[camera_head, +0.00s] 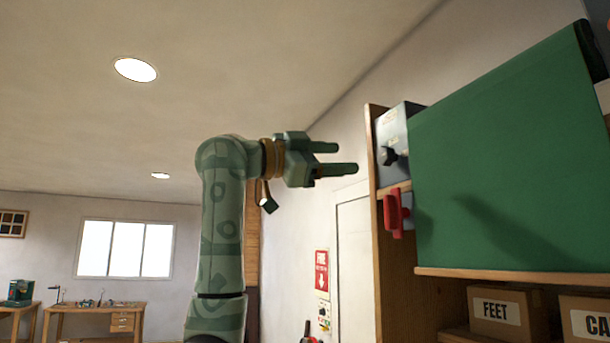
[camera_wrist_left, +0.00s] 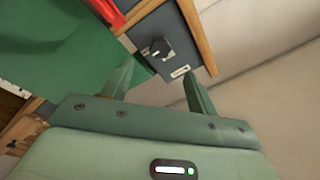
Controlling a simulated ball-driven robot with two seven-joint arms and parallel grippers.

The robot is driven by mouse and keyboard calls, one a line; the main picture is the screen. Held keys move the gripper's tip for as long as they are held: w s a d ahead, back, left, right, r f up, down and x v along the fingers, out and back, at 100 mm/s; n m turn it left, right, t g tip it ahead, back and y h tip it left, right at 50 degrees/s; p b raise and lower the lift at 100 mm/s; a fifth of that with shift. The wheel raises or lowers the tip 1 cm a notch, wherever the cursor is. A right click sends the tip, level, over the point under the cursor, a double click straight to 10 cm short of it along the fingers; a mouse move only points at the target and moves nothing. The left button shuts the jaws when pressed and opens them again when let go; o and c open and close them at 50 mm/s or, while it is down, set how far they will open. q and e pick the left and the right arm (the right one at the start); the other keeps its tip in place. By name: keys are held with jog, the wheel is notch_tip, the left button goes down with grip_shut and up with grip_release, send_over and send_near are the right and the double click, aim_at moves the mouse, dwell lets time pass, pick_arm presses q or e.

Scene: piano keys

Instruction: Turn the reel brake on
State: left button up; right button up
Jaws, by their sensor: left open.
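A grey box (camera_head: 397,140) with a black knob (camera_head: 388,156) on its front sits in a wooden frame beside a large green panel. The knob (camera_wrist_left: 160,47) also shows in the left wrist view, on a grey plate with a small white label (camera_wrist_left: 180,72). The label is too small to read. A red handle (camera_head: 397,213) is mounted just below the box. I cannot tell from the pictures which part is the reel brake. My left gripper (camera_head: 347,158) is open and empty, left of the knob and apart from it, fingers pointing toward it. My right gripper is not in view.
The green panel (camera_head: 510,160) stands right of the box. Below it a wooden shelf holds cardboard boxes, one marked FEET (camera_head: 496,311). A red sign (camera_head: 321,270) is on the wall behind. Open air lies between my left gripper and the box.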

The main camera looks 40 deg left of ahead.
pick_arm(q)
jog(key=r+b+v, duration=0.1)
jog(key=v, duration=0.5)
jog(key=shift+s+f, duration=0.25)
jog(key=shift+f, duration=0.25)
